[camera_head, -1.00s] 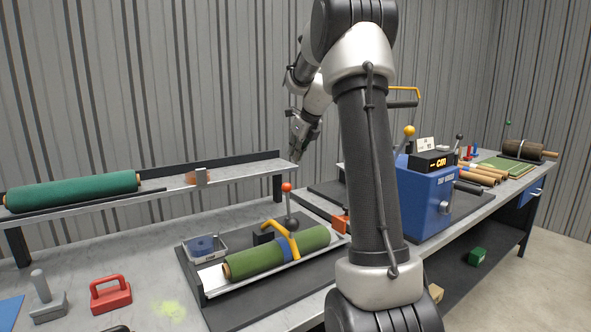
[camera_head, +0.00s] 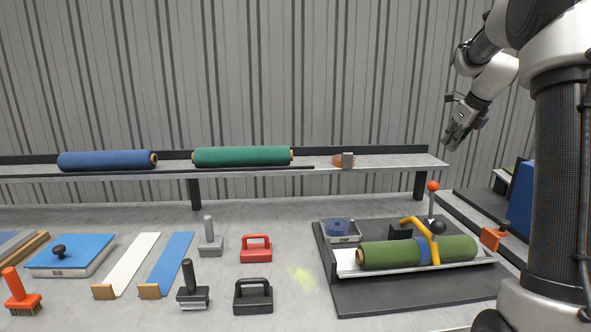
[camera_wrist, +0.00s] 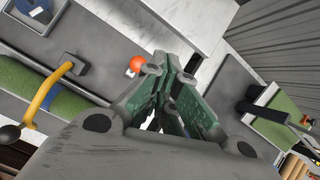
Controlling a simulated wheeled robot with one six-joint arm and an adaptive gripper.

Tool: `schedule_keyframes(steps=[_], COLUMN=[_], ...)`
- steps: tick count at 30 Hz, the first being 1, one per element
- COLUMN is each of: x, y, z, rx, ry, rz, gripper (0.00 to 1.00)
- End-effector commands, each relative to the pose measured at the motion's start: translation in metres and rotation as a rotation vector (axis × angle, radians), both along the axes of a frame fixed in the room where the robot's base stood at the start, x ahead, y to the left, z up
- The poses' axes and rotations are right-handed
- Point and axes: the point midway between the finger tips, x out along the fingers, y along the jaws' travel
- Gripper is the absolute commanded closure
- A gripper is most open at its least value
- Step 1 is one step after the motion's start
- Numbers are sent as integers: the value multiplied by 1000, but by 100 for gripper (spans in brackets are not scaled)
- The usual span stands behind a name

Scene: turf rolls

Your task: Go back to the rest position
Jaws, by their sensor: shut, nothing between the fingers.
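My gripper (camera_head: 455,138) hangs at the upper right in the head view, in the air above the right end of the shelf and the bench. It is shut and empty. In the wrist view its fingers (camera_wrist: 168,88) meet, with bench and shelf behind them. Below it, a green turf roll with a blue band (camera_head: 385,254) lies in a metal cradle (camera_head: 345,265) on a dark mat (camera_head: 375,298). A yellow clamp arm (camera_head: 425,235) crosses the roll. It also shows in the wrist view (camera_wrist: 47,95). Nothing touches the gripper.
A blue roll (camera_head: 105,160) and a green roll (camera_head: 240,156) lie on the shelf (camera_head: 310,170). An orange-knobbed lever (camera_head: 432,200) rises beside the cradle. Hand tools, including a red-handled block (camera_head: 256,249), stand on the bench at left. The air left of my arm is clear.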

Motion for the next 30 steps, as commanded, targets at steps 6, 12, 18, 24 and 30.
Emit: schedule_keyframes(steps=[6,12,18,24,30], x=[-39,-132,-253,-350,-386], y=[6,49,113,154,173], z=[-44,-57,-55,-65,-63], rx=[-291,-554,-803,-982,-1136], ry=[91,143,108,61,13], rz=[611,1347,2103,2478,2509], gripper=[100,100,100,100,100])
